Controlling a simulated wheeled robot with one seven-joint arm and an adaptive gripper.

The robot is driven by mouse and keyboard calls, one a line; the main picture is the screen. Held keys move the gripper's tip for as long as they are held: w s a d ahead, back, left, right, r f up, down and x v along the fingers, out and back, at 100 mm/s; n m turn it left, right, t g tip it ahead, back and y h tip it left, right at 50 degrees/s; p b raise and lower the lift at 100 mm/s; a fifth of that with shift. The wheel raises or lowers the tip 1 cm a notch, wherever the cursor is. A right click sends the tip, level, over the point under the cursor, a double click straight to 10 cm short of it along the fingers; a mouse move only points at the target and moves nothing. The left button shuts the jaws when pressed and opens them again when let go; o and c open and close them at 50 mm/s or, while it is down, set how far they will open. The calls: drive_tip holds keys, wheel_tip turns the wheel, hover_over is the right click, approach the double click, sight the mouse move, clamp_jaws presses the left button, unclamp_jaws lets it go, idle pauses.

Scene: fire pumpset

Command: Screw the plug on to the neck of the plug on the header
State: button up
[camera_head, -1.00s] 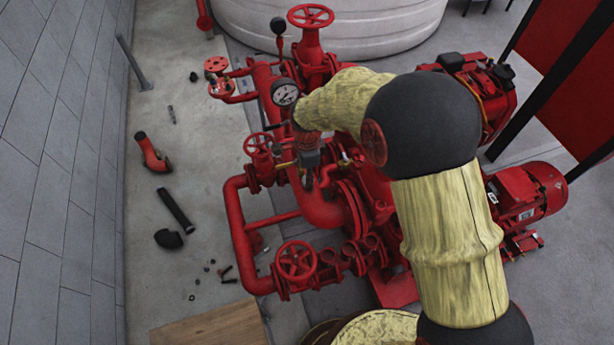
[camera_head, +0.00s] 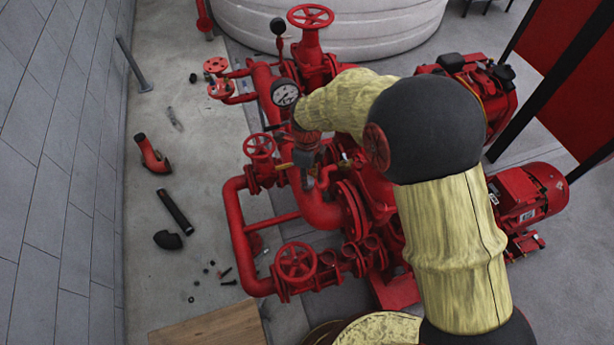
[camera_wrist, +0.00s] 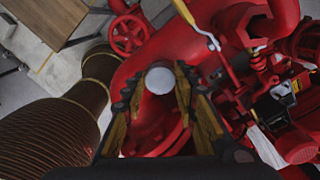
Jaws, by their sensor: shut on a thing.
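My gripper (camera_wrist: 156,92) is shut on a small round pale-ended piece (camera_wrist: 160,79), which I take to be the plug. Its pale round face shows between the two fingers in the wrist view, over red pipework. In the head view my gripper (camera_head: 304,160) is small and partly hidden by my arm, close above the red header pipe (camera_head: 318,208). The neck on the header cannot be made out, and I cannot tell whether the plug touches it.
A pressure gauge (camera_head: 285,93) and red handwheels (camera_head: 259,146) crowd close around the gripper. A lower handwheel (camera_head: 296,260) stands in front. Loose black parts (camera_head: 174,211) and a red elbow (camera_head: 151,153) lie on the floor at left. A wooden board (camera_head: 212,327) is at the bottom.

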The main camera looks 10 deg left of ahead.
drive_tip(key=shift+s+d+f, duration=0.25)
drive_tip(key=shift+s, duration=0.05)
drive_tip(key=m, duration=0.4)
clamp_jaws()
drive_tip(key=o, duration=0.8)
unclamp_jaws()
drive_tip(key=shift+s, duration=0.1)
drive_tip(key=shift+o, duration=1)
drive_tip(key=shift+r, duration=0.15)
drive_tip(key=shift+a, duration=0.1)
